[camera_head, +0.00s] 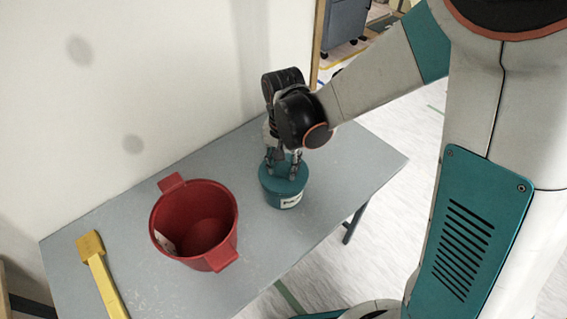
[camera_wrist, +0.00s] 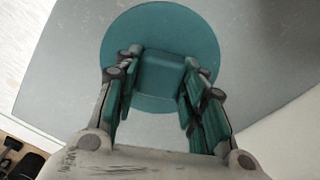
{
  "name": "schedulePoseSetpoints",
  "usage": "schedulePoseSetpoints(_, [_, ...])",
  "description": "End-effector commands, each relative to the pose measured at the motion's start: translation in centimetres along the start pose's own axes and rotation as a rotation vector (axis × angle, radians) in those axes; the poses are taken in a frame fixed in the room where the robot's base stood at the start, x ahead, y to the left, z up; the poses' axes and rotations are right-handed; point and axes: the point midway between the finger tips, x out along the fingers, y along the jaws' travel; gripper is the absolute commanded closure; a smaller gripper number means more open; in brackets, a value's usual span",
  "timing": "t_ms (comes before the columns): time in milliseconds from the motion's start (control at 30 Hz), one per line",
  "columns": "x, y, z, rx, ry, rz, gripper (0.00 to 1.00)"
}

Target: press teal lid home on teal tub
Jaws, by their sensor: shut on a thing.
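The teal tub (camera_head: 273,198) stands upright on the grey table, with a white label on its side. The round teal lid (camera_head: 270,181) is over the tub's mouth; in the wrist view the lid (camera_wrist: 160,28) shows as a flat disc with a raised block-shaped grip (camera_wrist: 160,75) in its middle. My gripper (camera_head: 284,170) points down from above, its fingers shut on the lid's grip; it also shows in the wrist view (camera_wrist: 161,68). I cannot tell whether a gap is left between lid and tub rim. The tub is hidden under the lid in the wrist view.
A red bucket (camera_head: 224,228) with two side lugs stands left of the tub. A yellow brush-like tool (camera_head: 98,272) lies farther left on the grey table (camera_head: 137,228). A wall (camera_head: 120,100) runs along the table's back. The table's right end is clear.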

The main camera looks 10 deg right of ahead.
Motion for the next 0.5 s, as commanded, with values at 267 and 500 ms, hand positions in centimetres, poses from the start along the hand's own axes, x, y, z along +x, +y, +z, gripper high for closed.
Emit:
schedulePoseSetpoints(267, [0.7,0.0,0.0,0.000,0.000,0.000,0.86])
schedulePoseSetpoints(500, [1.3,0.0,0.0,0.000,0.000,0.000,0.86])
